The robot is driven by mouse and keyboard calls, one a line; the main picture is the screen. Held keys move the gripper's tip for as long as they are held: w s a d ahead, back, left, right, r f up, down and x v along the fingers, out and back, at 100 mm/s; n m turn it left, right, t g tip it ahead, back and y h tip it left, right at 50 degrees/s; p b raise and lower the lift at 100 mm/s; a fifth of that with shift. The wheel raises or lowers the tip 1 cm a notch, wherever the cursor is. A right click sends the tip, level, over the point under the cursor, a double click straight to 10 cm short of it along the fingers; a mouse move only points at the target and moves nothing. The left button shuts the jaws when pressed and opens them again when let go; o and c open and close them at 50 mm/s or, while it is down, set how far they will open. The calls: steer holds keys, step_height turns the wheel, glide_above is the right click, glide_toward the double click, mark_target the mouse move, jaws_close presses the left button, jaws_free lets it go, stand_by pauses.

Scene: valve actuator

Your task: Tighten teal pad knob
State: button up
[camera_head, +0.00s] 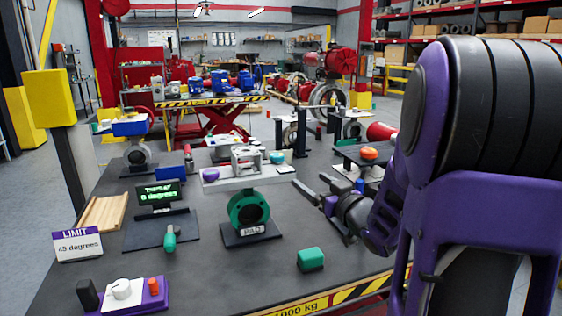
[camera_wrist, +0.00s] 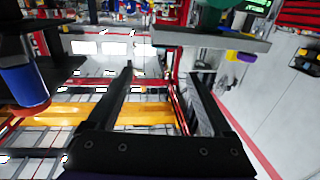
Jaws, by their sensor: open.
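The teal knob (camera_head: 277,157) sits at the right end of a grey plate (camera_head: 240,182) on top of the green valve body (camera_head: 249,208) labelled PAD. A purple knob (camera_head: 210,174) sits at the plate's left end. My gripper (camera_head: 307,180) is open and empty, to the right of the plate and apart from the teal knob. In the wrist view my gripper's two fingers (camera_wrist: 160,70) are spread with nothing between them. That view looks upside down; the plate's edge (camera_wrist: 210,38) and a purple knob (camera_wrist: 245,57) show at the top. I cannot make out the teal knob there.
A sign reading LIMIT 45 degrees (camera_head: 78,246), a display reading 0 degrees (camera_head: 160,194) and a purple control box (camera_head: 122,294) stand on the left. A loose teal block (camera_head: 311,259) lies in front. An orange-knobbed stand (camera_head: 369,153) is behind my gripper.

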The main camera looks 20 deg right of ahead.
mark_target(278, 159)
steer(key=w, duration=0.5)
steer(key=w+a, duration=0.1)
steer(key=w, duration=0.5)
steer(key=w+a, duration=0.1)
steer(key=w, duration=0.5)
steer(key=shift+a, duration=0.1)
jaws_close()
steer(key=shift+a+f+h+b, duration=0.15)
steer(key=shift+h+b, duration=0.15)
steer(key=shift+b, duration=0.5)
steer(key=shift+m+h+b, duration=0.6)
steer(key=shift+h+b, duration=0.2)
steer(key=shift+b, duration=0.45)
steer(key=shift+a+r+m+h+b, duration=0.25)
steer(key=shift+m+h+b, duration=0.15)
steer(key=shift+m+h, duration=0.4)
steer(key=shift+a+m+h, duration=0.1)
steer(key=shift+m+h, duration=0.6)
steer(key=shift+h, duration=1)
